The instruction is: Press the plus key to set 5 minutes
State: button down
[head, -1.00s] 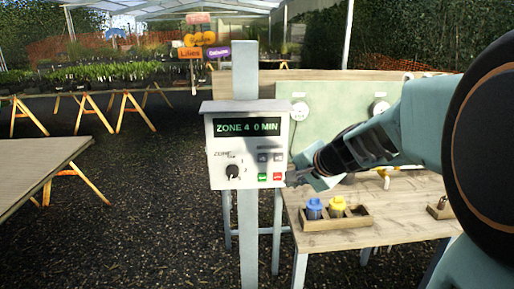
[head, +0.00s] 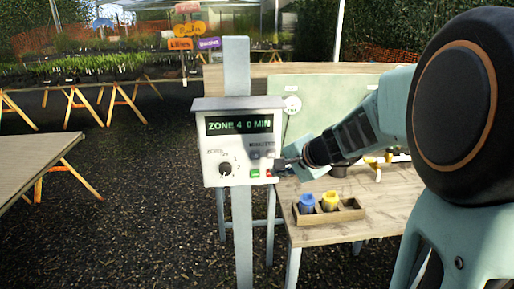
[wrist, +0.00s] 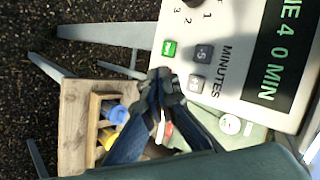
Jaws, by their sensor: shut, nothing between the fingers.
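The white control box (head: 238,145) hangs on a grey post in the head view. Its display (head: 240,125) reads "ZONE 4 0 MIN". Two grey minutes keys sit under it; the right one, the plus key (head: 270,154), is beside my gripper (head: 281,163). In the wrist view the panel is turned sideways, with the left grey key (wrist: 203,53) and the plus key (wrist: 195,83) near my gripper (wrist: 164,76). My gripper is shut and empty, its tips near the box's lower right. Contact with a key cannot be told.
A green key (head: 255,174) and a red key (head: 269,173) lie below the grey keys. A zone knob (head: 225,169) is at the left. A wooden bench (head: 330,233) with a tray of blue and yellow fittings (head: 318,202) stands at the right.

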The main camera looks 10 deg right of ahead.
aim_at(271, 154)
jog(key=shift+w+p, duration=0.85)
jog(key=shift+w, duration=2.05)
jog(key=shift+w, duration=0.15)
jog(key=shift+w, duration=0.3)
jog(key=shift+w, duration=0.35)
jog(key=shift+s, duration=0.1)
jog(key=shift+s+b, duration=0.65)
jog(key=shift+s, duration=0.05)
